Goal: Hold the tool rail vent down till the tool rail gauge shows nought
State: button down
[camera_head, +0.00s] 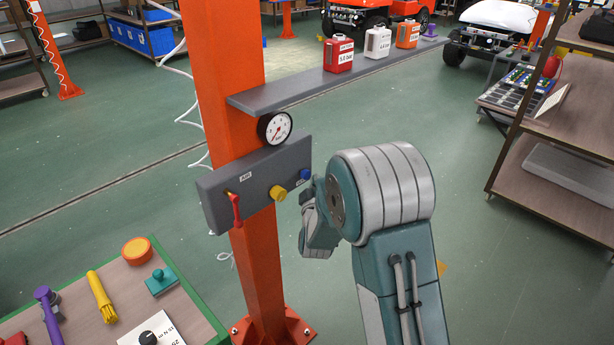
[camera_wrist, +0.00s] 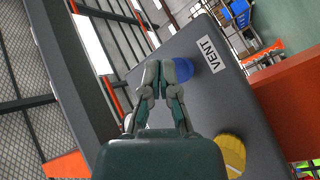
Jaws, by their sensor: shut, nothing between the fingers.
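The grey tool rail panel (camera_head: 256,182) is fixed to an orange post. The blue vent button (camera_head: 305,175) is at its right end; in the wrist view the blue button (camera_wrist: 184,69) sits beside a VENT label. The round white gauge (camera_head: 275,127) is above the panel; its needle is too small to read surely. My gripper (camera_wrist: 160,66) is shut and empty. Its fingertips are at the left side of the blue button in the wrist view and overlap its edge; I cannot tell whether they touch it. In the head view my arm hides most of the gripper.
A yellow knob (camera_head: 278,193) and a red lever (camera_head: 235,208) are on the same panel. A grey shelf (camera_head: 290,90) above carries red, white and orange canisters. A workbench (camera_head: 70,305) stands at lower left and a brown rack (camera_head: 560,150) at right.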

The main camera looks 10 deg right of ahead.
jog(key=s+d, duration=0.1)
jog(key=s, duration=0.1)
jog(key=s+d, duration=0.2)
dwell(0.4)
dwell(0.6)
jog(key=s+a+r+m+g+y, duration=0.2)
jog(key=s+r+m+g+y, duration=0.15)
jog(key=s+r+g, duration=0.45)
jog(key=s+r+m+g, duration=0.1)
jog(key=s+m+g, duration=0.1)
jog(key=s, duration=1.1)
jog(key=s+d+r+m+g, duration=0.1)
jog(key=s+m+g, duration=0.1)
jog(key=s, duration=1.1)
jog(key=shift+s+r+g, duration=0.3)
jog(key=shift+r+g, duration=0.1)
jog(key=shift+g, duration=0.1)
